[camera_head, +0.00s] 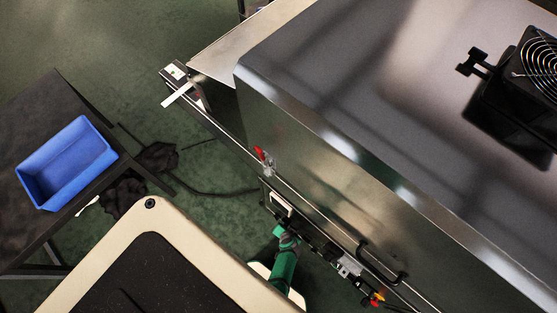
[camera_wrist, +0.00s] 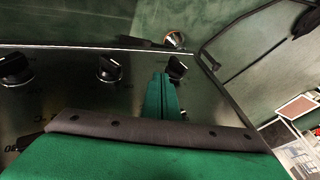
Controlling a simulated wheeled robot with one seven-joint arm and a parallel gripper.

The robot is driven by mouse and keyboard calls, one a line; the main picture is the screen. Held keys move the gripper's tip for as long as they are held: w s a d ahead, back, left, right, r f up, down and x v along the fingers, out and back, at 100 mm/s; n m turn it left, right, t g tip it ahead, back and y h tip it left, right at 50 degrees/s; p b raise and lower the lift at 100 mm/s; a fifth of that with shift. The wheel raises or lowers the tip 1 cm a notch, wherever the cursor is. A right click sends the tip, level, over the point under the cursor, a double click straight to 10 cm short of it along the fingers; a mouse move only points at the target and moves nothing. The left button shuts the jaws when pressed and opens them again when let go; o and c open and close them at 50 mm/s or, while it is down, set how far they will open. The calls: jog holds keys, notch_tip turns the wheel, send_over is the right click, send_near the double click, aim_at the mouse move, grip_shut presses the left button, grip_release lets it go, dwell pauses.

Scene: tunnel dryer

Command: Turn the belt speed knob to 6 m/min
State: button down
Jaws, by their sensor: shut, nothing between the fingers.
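A metal control panel (camera_wrist: 70,105) fills the left and middle of the wrist view. It carries three black knobs: a left one (camera_wrist: 15,68), a middle one (camera_wrist: 108,69) and a right one (camera_wrist: 177,67). I cannot read which is the belt speed knob or its setting. My green gripper (camera_wrist: 161,80) is shut and empty, its fingertips just left of the right knob; I cannot tell if they touch it. In the head view my gripper (camera_head: 287,239) is at the dryer's near side, where the knobs cannot be made out.
The large metal dryer (camera_head: 330,170) fills the right of the head view. A black handle (camera_head: 382,264) and a red-handled fitting (camera_head: 260,153) stick out from its side. A blue bin (camera_head: 65,165) sits on a dark table (camera_head: 30,120) at left.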

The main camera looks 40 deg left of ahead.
aim_at(278, 217)
jog(key=shift+w+a+f, duration=0.1)
jog(key=shift+a+f, duration=0.15)
jog(key=shift+a, duration=0.4)
jog(key=shift+a+f, duration=0.2)
jog(key=shift+a, duration=0.4)
jog(key=shift+w+a+f, duration=0.1)
jog(key=shift+a+f, duration=0.15)
jog(key=shift+a, duration=0.4)
